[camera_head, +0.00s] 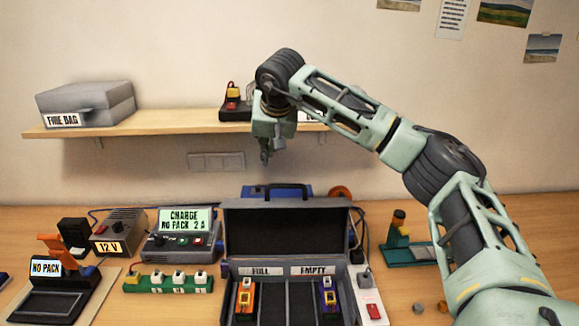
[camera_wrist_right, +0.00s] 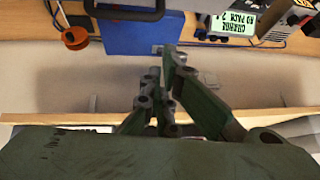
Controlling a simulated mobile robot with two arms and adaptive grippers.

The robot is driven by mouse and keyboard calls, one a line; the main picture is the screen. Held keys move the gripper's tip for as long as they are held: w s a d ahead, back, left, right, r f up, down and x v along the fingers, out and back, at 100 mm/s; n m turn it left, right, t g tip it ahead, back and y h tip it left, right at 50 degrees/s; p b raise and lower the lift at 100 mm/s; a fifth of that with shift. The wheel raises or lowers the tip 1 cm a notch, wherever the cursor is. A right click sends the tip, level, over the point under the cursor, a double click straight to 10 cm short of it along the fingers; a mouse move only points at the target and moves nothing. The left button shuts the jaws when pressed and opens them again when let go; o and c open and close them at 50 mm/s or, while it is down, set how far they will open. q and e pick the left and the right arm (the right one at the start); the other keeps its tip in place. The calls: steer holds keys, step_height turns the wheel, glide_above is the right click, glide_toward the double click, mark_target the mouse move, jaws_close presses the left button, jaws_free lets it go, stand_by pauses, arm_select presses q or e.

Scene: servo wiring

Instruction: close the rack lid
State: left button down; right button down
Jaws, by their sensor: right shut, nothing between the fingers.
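The rack (camera_head: 286,282) is a grey case on the table with its lid (camera_head: 285,226) standing open, upright at the back. Its front holds two labelled sides, FULL and EMPTY, with an orange pack (camera_head: 245,297) on the left and a purple pack (camera_head: 329,296) on the right. A dark handle tops the lid. My right gripper (camera_head: 265,155) is shut and empty, pointing down above and behind the lid, apart from it. In the right wrist view its fingers (camera_wrist_right: 160,95) show near the lid's blue outer side (camera_wrist_right: 142,35). My left gripper is not in view.
A wall shelf (camera_head: 170,130) with a grey fire bag box (camera_head: 87,104) runs behind my right gripper. A charger (camera_head: 182,234) and a green strip (camera_head: 168,282) stand left of the rack. A white power strip (camera_head: 370,295) lies close to its right.

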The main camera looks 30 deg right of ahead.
steer(key=s+d+r+h, duration=0.2)
steer(key=d+r, duration=0.1)
steer(key=d, duration=0.2)
steer(key=p+x, duration=0.4)
steer(key=x, duration=0.6)
steer(key=shift+g, duration=0.3)
steer(key=s+a, duration=0.1)
steer(key=s+f+p, duration=0.1)
steer(key=s+a+p, duration=0.1)
steer(key=shift+s+a+f, duration=0.15)
steer(key=shift+a+f, duration=0.15)
steer(key=shift+f, duration=0.05)
